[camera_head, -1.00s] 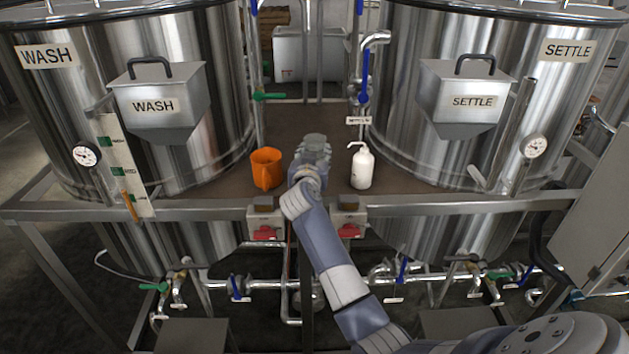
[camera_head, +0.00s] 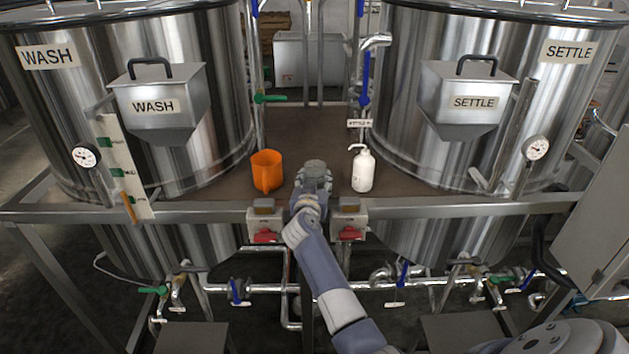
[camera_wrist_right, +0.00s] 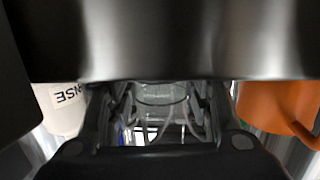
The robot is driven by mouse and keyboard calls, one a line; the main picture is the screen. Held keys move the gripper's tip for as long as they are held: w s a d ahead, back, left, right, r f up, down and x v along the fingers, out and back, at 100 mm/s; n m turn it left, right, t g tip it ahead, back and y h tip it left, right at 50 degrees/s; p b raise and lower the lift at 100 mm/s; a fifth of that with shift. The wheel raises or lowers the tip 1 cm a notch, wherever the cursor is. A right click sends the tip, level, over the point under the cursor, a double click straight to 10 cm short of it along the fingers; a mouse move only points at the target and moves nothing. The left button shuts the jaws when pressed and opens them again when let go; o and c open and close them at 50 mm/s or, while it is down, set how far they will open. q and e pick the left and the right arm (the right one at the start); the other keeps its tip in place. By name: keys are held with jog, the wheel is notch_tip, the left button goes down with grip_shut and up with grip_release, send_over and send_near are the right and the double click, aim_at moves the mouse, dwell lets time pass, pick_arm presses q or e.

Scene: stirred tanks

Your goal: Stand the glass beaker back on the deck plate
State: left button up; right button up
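My right gripper (camera_head: 314,181) is in the middle of the head view, near the front edge of the deck plate (camera_head: 305,130). The glass beaker (camera_head: 315,167), clear and greyish, shows at its tip. In the right wrist view the beaker (camera_wrist_right: 160,94) sits between the two dark fingers of the right gripper (camera_wrist_right: 160,110), which are shut on it. The gripper hides part of the beaker in the head view. I cannot tell whether its base touches the plate. My left gripper is not in view.
An orange jug (camera_head: 266,171) stands left of the gripper and a white wash bottle (camera_head: 362,170) stands right of it. The WASH tank (camera_head: 215,100) and SETTLE tank (camera_head: 405,100) flank the plate. A metal rail (camera_head: 200,211) runs along the front. The plate behind the gripper is clear.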

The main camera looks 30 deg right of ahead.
jog(key=shift+o, duration=0.2)
jog(key=shift+r, duration=0.1)
jog(key=v, duration=1.2)
dwell(0.3)
